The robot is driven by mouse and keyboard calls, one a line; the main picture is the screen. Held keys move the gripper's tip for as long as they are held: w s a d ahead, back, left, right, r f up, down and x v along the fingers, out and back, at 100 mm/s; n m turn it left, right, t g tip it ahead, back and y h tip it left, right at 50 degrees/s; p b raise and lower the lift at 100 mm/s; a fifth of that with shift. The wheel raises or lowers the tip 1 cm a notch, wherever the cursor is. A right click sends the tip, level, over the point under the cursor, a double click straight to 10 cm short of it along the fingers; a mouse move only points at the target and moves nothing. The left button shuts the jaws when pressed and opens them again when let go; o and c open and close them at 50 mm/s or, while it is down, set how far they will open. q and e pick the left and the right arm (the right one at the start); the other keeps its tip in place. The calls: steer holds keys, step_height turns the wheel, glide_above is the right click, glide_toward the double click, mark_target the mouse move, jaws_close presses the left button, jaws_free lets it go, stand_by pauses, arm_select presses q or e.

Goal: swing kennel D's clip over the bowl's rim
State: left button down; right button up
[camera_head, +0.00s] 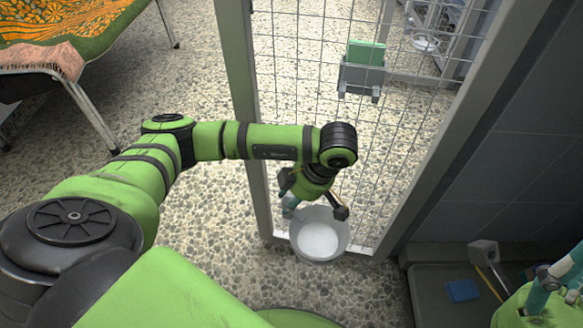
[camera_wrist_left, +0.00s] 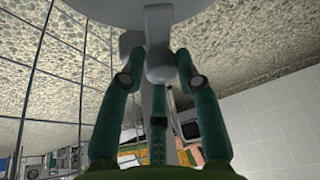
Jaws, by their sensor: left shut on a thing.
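A white round bowl (camera_head: 320,240) stands at the foot of the wire mesh panel (camera_head: 330,120), with its inside visible. My left gripper (camera_head: 290,207) is low at the bowl's far left rim, beside the panel; the wrist covers most of its fingers. In the left wrist view, the teal fingers of my left gripper (camera_wrist_left: 161,62) are closed around a pale grey knobbed part, apparently the clip (camera_wrist_left: 160,72). The bowl's pale underside or side (camera_wrist_left: 110,10) is just above it. I cannot tell whether the clip overlaps the rim. Part of my right gripper (camera_head: 548,280) shows at the lower right.
A green card in a grey holder (camera_head: 362,72) hangs on the mesh. A dark tray (camera_head: 430,295) with a blue cloth or pad (camera_head: 462,290) lies at the lower right, beside a grey wall. A cot with a patterned orange-green towel (camera_head: 60,25) stands upper left. Pebbled floor left of the panel is clear.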

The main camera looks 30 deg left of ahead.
mark_target(301, 211)
arm_select(q)
steer(key=shift+a+n, duration=0.3)
steer(key=c, duration=1)
jaws_free()
steer(key=shift+c, duration=0.2)
steer(key=shift+o, duration=0.5)
steer(key=shift+s, duration=0.1)
steer(key=shift+d, duration=0.1)
steer(key=shift+d+r, duration=0.1)
steer(key=shift+r, duration=0.15)
steer(key=v, duration=0.7)
